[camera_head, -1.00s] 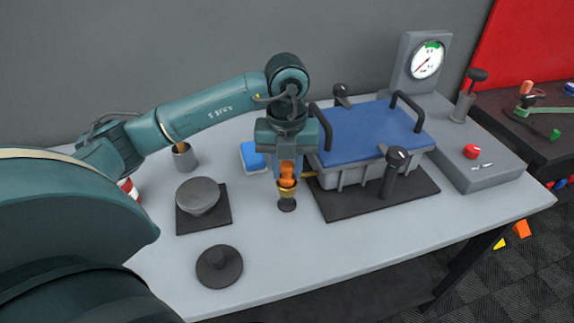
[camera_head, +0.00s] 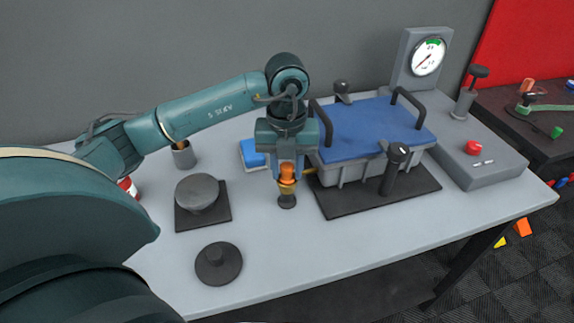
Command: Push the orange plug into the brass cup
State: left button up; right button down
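The orange plug (camera_head: 287,172) is upright between the fingers of my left gripper (camera_head: 287,176). The fingers point down on both sides of it; whether they press on it is too small to tell. The brass cup (camera_head: 287,187) sits on a dark round foot (camera_head: 287,201) directly below the plug. The plug's lower end meets or enters the cup's mouth; its depth is hidden by the rim. My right gripper is not in view.
A grey box with a blue lid (camera_head: 370,130) and black handles stands just right on a black mat (camera_head: 345,208). A gauge (camera_head: 429,57) stands back right. The front table is clear.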

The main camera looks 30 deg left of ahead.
pick_arm(q)
jog(key=o, duration=0.4)
jog(key=shift+o, duration=0.2)
notch_tip(320, 180, up, 13)
jog(key=p, duration=0.1)
jog(key=shift+r, duration=0.15)
